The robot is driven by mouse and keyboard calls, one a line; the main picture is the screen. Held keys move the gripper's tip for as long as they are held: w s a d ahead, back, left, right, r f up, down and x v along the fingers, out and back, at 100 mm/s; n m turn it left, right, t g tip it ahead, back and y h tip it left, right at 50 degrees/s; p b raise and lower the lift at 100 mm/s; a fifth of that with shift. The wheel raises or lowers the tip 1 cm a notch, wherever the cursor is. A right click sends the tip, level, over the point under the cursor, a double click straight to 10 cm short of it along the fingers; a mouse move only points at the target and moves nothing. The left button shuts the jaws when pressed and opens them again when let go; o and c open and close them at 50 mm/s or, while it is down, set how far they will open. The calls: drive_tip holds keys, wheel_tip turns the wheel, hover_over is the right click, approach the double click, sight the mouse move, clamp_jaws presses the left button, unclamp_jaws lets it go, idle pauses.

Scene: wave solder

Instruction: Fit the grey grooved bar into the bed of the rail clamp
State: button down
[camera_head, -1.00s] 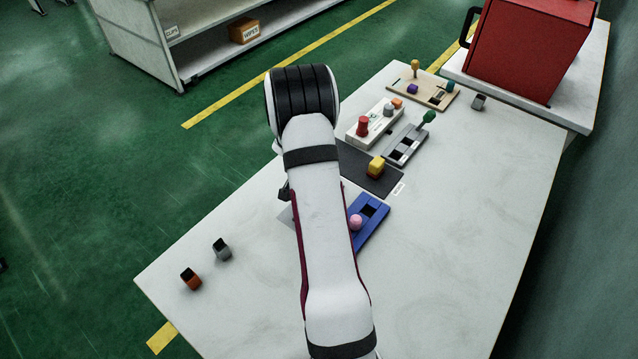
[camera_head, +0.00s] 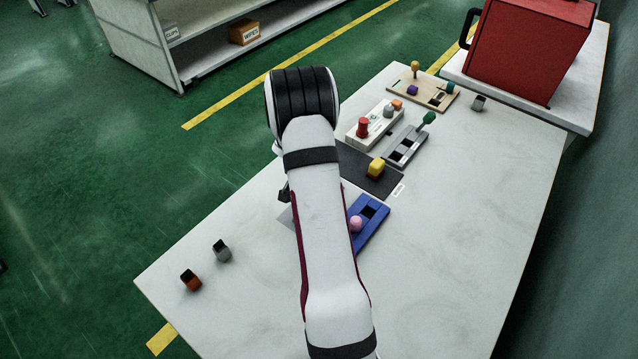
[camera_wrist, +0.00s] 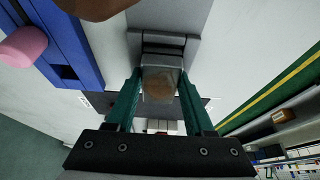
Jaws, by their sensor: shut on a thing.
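In the wrist view, my gripper (camera_wrist: 160,90) has its two green fingers shut on the grey grooved bar (camera_wrist: 160,62), seen end-on with a brownish round patch on its near face. A grey fixture, apparently the rail clamp (camera_wrist: 180,18), lies just beyond the bar at the top of the view. The bar's far end is at or close to the clamp's bed; I cannot tell whether it is seated. In the head view, my arm hides the gripper and bar, and only a grey edge of the clamp (camera_head: 286,216) shows.
A blue fixture (camera_head: 372,226) with a pink knob (camera_head: 355,223) stands close beside the clamp. Two small blocks (camera_head: 191,280) (camera_head: 222,250) sit at left. The table's right side is clear.

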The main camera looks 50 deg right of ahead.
drive_tip(key=shift+f, duration=0.15)
drive_tip(key=shift+r, duration=0.45)
drive_tip(key=shift+f, duration=0.45)
idle(0.7)
drive_tip(key=shift+r, duration=0.25)
idle(0.3)
drive_tip(key=shift+c, duration=1)
unclamp_jaws()
